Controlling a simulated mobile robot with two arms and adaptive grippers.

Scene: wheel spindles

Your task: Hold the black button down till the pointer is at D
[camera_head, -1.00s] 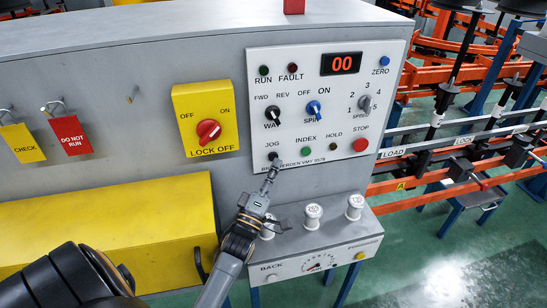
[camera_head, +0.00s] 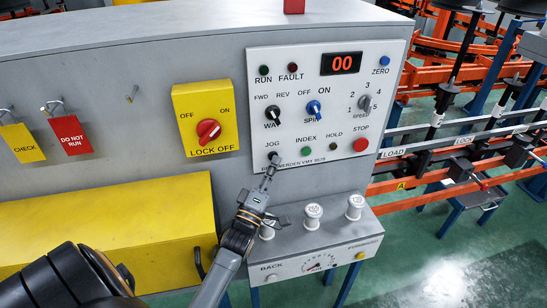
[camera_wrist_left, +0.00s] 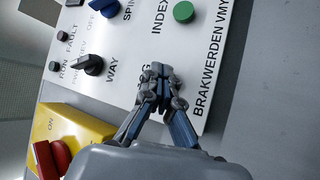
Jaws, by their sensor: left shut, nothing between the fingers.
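The black JOG button (camera_head: 273,156) is on the light control panel (camera_head: 395,58), under the word JOG. My left gripper (camera_head: 271,167) is shut and empty, its fingertips at or just below this button. In the left wrist view the shut fingertips (camera_wrist_left: 158,74) cover the button, so I cannot tell whether they touch it or press it in. A gauge (camera_head: 319,262) with a small pointer sits on the grey box below, between BACK and FORWARD. Its marks are too small to read, and I cannot make out a D. My right gripper is not in view.
A green INDEX button (camera_head: 306,152), a dark HOLD button (camera_head: 333,146) and a red STOP button (camera_head: 360,145) are right of JOG. White knobs (camera_head: 313,215) stand below on the box. The yellow lock-off switch (camera_head: 207,118) is left. The display (camera_head: 342,63) reads 00.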

